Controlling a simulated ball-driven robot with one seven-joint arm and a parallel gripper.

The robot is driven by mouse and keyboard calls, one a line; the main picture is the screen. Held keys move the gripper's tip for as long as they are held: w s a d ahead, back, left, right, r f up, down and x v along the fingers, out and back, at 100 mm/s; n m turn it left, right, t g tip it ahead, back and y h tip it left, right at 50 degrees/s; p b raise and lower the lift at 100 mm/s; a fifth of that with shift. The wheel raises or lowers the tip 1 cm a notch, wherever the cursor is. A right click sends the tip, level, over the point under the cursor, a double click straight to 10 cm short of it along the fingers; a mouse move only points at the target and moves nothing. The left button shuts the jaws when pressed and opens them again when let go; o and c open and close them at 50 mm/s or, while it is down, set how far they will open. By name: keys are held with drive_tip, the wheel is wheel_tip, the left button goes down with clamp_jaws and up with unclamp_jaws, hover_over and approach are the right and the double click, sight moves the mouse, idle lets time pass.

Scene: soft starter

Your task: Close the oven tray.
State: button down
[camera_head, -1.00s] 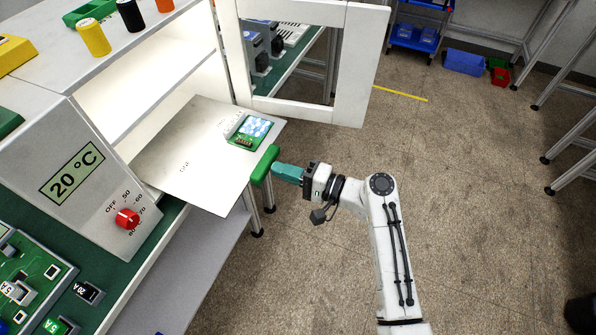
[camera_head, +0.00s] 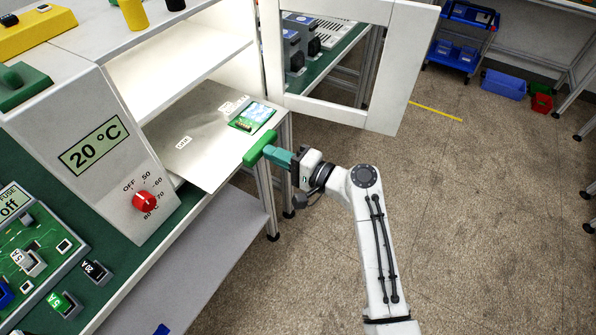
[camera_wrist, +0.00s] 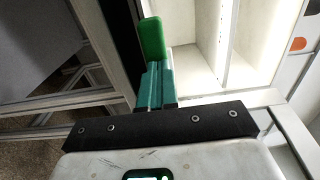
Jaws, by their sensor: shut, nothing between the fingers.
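The oven tray (camera_head: 205,150) is a flat metal sheet sticking out of the open oven (camera_head: 185,65), with a green handle (camera_head: 260,148) at its outer end. A small green circuit board (camera_head: 250,118) lies on the tray near the handle. My gripper (camera_head: 272,155) has teal fingers, is shut and empty, and its tips meet the outer side of the handle. In the wrist view the shut fingers (camera_wrist: 155,82) point at the green handle (camera_wrist: 152,40), which looks in contact. The tray's inner end is hidden in the oven.
The white-framed oven door (camera_head: 345,120) stands open behind the tray. The control panel (camera_head: 105,150) with a red knob (camera_head: 144,202) reads 20 °C, left of the tray. Table legs (camera_head: 285,190) stand below the handle. The floor (camera_head: 480,220) to the right is clear.

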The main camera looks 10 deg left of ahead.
sight(230, 136)
drive_tip(key=b+x, duration=0.2)
drive_tip(key=x, duration=0.2)
drive_tip(key=b+x, duration=0.3)
drive_tip(key=x, duration=0.1)
drive_tip(key=b+x, duration=0.2)
drive_tip(key=x, duration=0.2)
drive_tip(key=shift+w+a+f+b, duration=0.1)
drive_tip(key=shift+a+f+b, duration=0.15)
drive_tip(key=shift+a+b, duration=0.15)
drive_tip(key=shift+w+a+r, duration=0.1)
drive_tip(key=shift+a, duration=0.2)
drive_tip(key=shift+r, duration=0.1)
